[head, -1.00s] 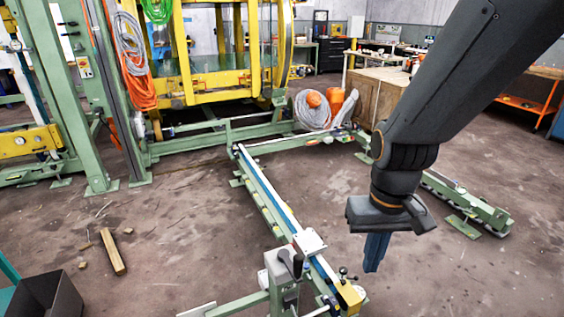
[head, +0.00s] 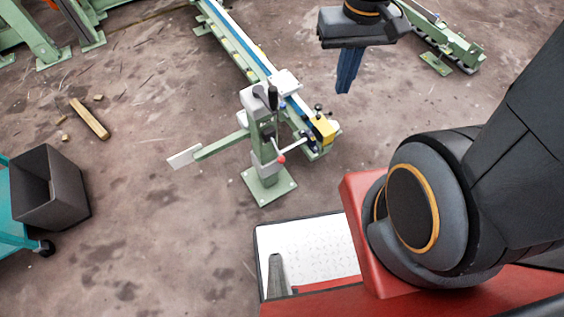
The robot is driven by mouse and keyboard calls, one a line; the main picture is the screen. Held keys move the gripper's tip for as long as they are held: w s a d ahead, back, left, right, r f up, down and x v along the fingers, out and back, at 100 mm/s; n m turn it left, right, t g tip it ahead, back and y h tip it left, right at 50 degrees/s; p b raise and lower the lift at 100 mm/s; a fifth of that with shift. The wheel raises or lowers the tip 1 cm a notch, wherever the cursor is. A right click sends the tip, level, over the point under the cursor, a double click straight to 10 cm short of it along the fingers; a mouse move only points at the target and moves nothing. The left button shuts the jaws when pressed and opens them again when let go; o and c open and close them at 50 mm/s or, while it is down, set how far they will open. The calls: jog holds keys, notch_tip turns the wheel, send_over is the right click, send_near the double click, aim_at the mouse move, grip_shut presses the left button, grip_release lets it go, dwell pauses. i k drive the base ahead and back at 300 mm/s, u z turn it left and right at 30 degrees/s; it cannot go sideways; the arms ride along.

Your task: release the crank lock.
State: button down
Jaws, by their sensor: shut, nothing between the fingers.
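A green crank post (head: 268,157) stands upright on a square foot plate, at the near end of a green rail. At its top is a grey housing (head: 254,102) with a black upright handle (head: 273,97). Lower down, a thin lever with a red knob (head: 281,159) sticks out on the right side; I cannot tell which part is the lock. My gripper (head: 345,88) has blue fingers that point down. It is shut and empty, to the right of the post and above the picture's floor area, apart from post and rail.
The rail (head: 236,47) runs to the upper left, with a yellow end block (head: 323,130). A green side arm with a white plate (head: 184,157) reaches left from the post. A dark bin (head: 48,188) and a wooden bar (head: 89,118) are at left. Floor between is clear.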

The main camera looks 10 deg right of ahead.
aim_at(281, 160)
jog(key=z, duration=0.85)
jog(key=k, duration=0.6)
jog(key=u, duration=1)
